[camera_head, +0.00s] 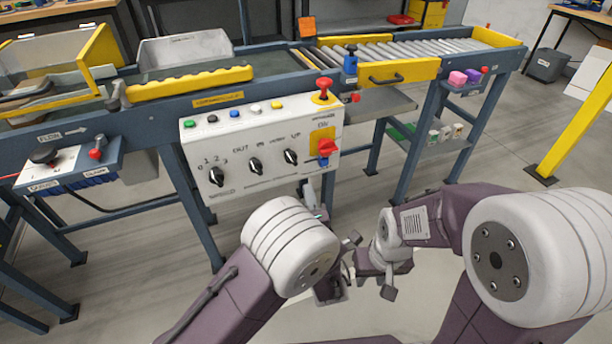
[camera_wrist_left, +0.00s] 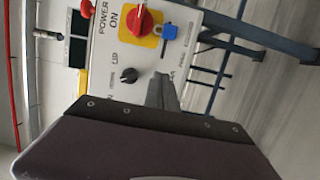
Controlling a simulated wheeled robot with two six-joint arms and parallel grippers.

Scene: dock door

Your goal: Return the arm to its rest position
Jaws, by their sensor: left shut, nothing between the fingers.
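My left arm comes in from the lower left of the head view, and its white joint (camera_head: 290,245) hides much of the wrist. My left gripper (camera_head: 309,190) shows as narrow grey fingers just below the control panel (camera_head: 240,150). In the left wrist view the left gripper (camera_wrist_left: 162,90) is shut and empty, its tips pointing at the panel's lower part. I cannot tell whether they touch it. My right gripper (camera_head: 370,266) hangs at the lower centre with its two fingers apart, and nothing shows between them.
The panel carries a red rotary switch on a yellow plate with a blue part (camera_wrist_left: 169,32), black knobs and a red knob (camera_head: 324,87). A conveyor (camera_head: 390,52) runs behind. A yellow post (camera_head: 575,130) stands at right. Open floor lies below the conveyor.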

